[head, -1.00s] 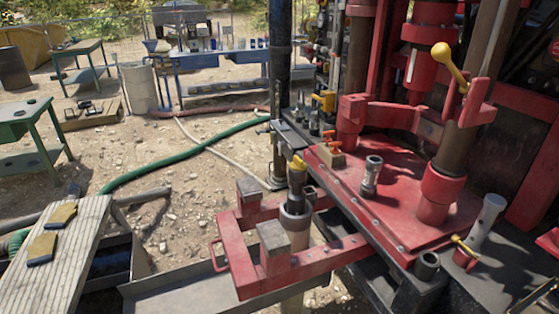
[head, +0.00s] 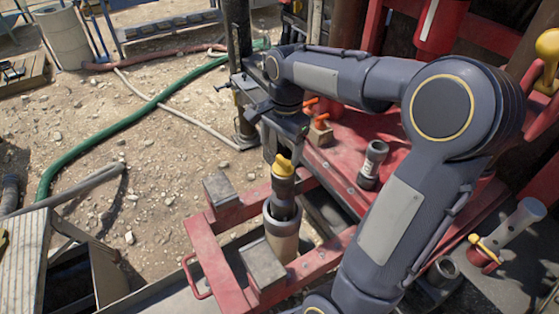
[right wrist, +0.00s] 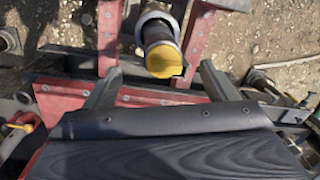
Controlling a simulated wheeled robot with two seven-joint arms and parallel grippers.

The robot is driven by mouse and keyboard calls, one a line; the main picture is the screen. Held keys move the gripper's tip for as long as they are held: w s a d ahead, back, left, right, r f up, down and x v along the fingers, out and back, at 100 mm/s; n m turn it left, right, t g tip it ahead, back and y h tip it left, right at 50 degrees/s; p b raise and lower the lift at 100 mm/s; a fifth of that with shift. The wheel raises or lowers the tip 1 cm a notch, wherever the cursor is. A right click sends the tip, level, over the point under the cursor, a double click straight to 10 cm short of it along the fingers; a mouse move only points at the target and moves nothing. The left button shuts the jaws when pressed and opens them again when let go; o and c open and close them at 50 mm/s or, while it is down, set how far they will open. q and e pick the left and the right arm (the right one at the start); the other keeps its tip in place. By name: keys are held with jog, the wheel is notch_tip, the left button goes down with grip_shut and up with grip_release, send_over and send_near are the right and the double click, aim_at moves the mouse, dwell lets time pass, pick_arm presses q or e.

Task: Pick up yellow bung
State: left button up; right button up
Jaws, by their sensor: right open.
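The yellow bung (head: 284,165) sits on top of a dark, upright pipe end (head: 284,195) that stands in a pale sleeve (head: 283,236) within a red frame. In the right wrist view the bung (right wrist: 164,60) shows just beyond the fingertips, roughly midway across the gap. My right gripper (right wrist: 158,72) is open and empty, with its two fingers spread wide. In the head view the right gripper (head: 280,122) hangs from the bent wrist, above and behind the bung, partly hidden by the wrist. My left gripper is not in view.
The red frame (head: 215,255) with grey blocks (head: 262,264) surrounds the pipe. The red rig deck (head: 345,165) holds a short metal fitting (head: 372,160) and a block with orange handles (head: 320,132). A dark vertical post (head: 240,80) stands close to the wrist. Open gravel lies left.

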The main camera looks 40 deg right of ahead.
aim_at(284, 160)
jog(key=shift+w+d+f+m+g+h, duration=0.15)
jog(key=shift+w+d+f+m+g, duration=0.05)
jog(key=shift+w+d+m, duration=0.3)
jog(key=shift+w+d+f+m+g+h, duration=0.2)
jog(key=shift+w+d+m, duration=0.2)
jog(key=shift+w+m, duration=0.15)
jog(key=f, duration=0.2)
jog(key=f+p, duration=0.1)
jog(key=f, duration=0.4)
jog(key=shift+s+d+f, duration=0.2)
jog(key=shift+d+f, duration=0.1)
jog(key=shift+f, duration=0.1)
jog(key=shift+c, duration=0.2)
jog(key=c, duration=1)
